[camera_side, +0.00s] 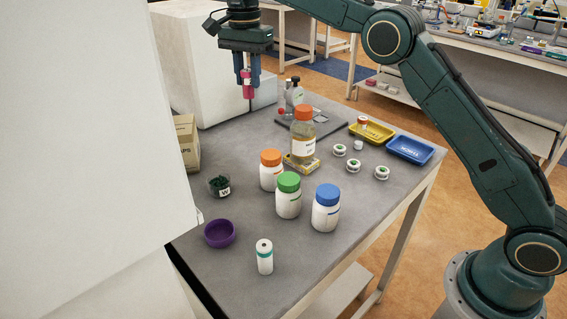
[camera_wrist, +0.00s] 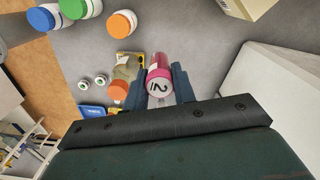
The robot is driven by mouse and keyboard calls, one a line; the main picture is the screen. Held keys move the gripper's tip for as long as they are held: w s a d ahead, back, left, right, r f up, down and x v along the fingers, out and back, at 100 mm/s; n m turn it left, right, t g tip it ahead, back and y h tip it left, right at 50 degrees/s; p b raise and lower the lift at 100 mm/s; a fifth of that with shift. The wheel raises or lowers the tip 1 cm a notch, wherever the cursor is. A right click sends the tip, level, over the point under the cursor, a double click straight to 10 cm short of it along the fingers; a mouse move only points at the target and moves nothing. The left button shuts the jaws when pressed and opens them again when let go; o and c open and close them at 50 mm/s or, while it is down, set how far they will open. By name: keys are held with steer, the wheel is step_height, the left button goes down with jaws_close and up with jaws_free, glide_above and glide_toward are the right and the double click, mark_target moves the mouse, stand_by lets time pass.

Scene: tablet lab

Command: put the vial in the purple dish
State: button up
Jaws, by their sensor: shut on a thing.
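My gripper (camera_side: 248,74) is high above the far left part of the bench, its fingers pointing down. It is shut on a pink vial (camera_side: 247,90), held upright and clear of the bench. In the wrist view the pink vial (camera_wrist: 158,64) sits between the blue fingers, its pale end marked with a dark character facing the camera. The purple dish (camera_side: 220,234) stands at the near left of the bench, well away from my gripper, and looks empty. It does not show in the wrist view.
White jars with orange (camera_side: 271,158), green (camera_side: 289,182) and blue (camera_side: 327,193) lids stand mid-bench near an amber bottle (camera_side: 303,140). A white-and-teal cylinder (camera_side: 265,257) and a glass beaker (camera_side: 219,186) are near the dish. Yellow (camera_side: 385,136) and blue (camera_side: 428,155) trays lie right.

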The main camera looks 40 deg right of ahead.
steer(key=shift+a, duration=0.1)
steer(key=s+a+f, duration=0.8)
steer(key=s+a, duration=0.2)
steer(key=s, duration=0.2)
steer(key=shift+n, duration=0.7)
steer(key=shift+s+a+f, duration=0.1)
steer(key=shift+s+f, duration=1.2)
steer(key=shift+s, duration=1.6)
steer(key=shift+s+a+f, duration=0.1)
steer(key=shift+s+f, duration=1.2)
steer(key=shift+s, duration=1.6)
steer(key=shift+s+f, duration=1.3)
steer(key=shift+s, duration=1.6)
steer(key=w+a, duration=0.3)
steer(key=w, duration=0.2)
steer(key=w+a, duration=0.3)
steer(key=w, duration=0.2)
steer(key=w+a, duration=0.3)
steer(key=w, duration=0.2)
